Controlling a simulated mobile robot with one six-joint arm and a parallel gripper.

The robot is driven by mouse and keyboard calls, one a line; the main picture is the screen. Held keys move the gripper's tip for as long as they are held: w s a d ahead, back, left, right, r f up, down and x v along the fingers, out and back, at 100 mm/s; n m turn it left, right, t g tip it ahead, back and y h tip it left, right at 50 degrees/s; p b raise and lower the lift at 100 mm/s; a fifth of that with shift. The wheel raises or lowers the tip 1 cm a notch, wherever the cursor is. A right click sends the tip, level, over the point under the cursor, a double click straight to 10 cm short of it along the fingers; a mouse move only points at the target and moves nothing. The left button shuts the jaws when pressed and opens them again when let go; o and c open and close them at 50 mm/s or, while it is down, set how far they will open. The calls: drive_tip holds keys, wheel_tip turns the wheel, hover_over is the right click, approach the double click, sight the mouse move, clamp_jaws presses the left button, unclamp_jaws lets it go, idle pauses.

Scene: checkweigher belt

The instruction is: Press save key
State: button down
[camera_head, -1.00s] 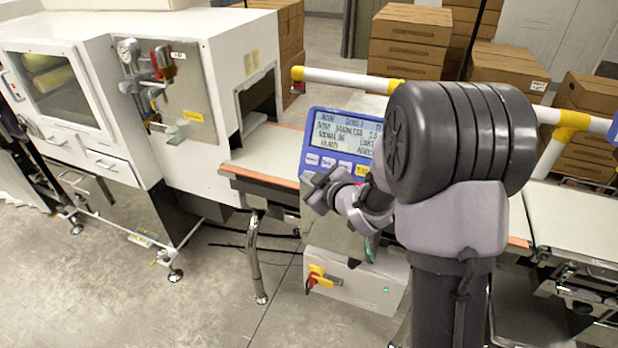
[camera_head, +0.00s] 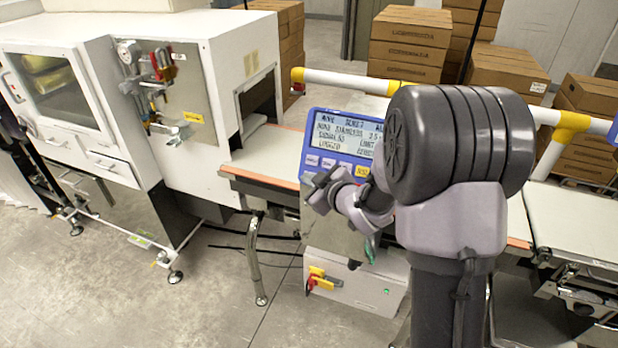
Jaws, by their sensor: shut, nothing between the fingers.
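A blue control panel (camera_head: 310,150) stands behind my arm, with a lit display (camera_head: 340,135) full of dark text, too small to read surely. Below the display is a row of pale keys (camera_head: 328,164) and a yellow key (camera_head: 362,171). My arm hides the panel's right part and lower keys, so I cannot tell which key is save. My gripper (camera_head: 316,190) is shut and empty in front of the panel's lower left. I cannot tell whether its tips touch a key.
A white cabinet machine (camera_head: 225,85) stands at left, with a belt (camera_head: 265,150) running out behind the panel. A white and yellow rail (camera_head: 340,78) runs behind. A box with a red-yellow switch (camera_head: 322,281) sits below. Cartons (camera_head: 410,40) are stacked behind.

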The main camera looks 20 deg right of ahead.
drive_tip(key=shift+s, duration=0.1)
idle(0.3)
drive_tip(key=shift+s+a+r, duration=0.35)
drive_tip(key=shift+s+a, duration=0.05)
drive_tip(key=shift+s, duration=0.1)
drive_tip(key=shift+s+a+r+b, duration=0.15)
drive_tip(key=shift+s+a+r, duration=0.25)
drive_tip(key=shift+s, duration=0.2)
drive_tip(key=shift+s+a+r+b, duration=0.15)
drive_tip(key=shift+s+a+r, duration=0.25)
drive_tip(key=shift+s, duration=0.2)
drive_tip(key=shift+s+a+r+b, duration=0.15)
drive_tip(key=shift+s+a+r, duration=0.15)
drive_tip(key=shift+s+a, duration=0.25)
drive_tip(key=shift+s, duration=0.1)
drive_tip(key=s+a+r, duration=0.2)
drive_tip(key=s+a, duration=0.1)
drive_tip(key=s, duration=0.1)
drive_tip(key=shift+s+r, duration=0.1)
drive_tip(key=shift+r, duration=0.3)
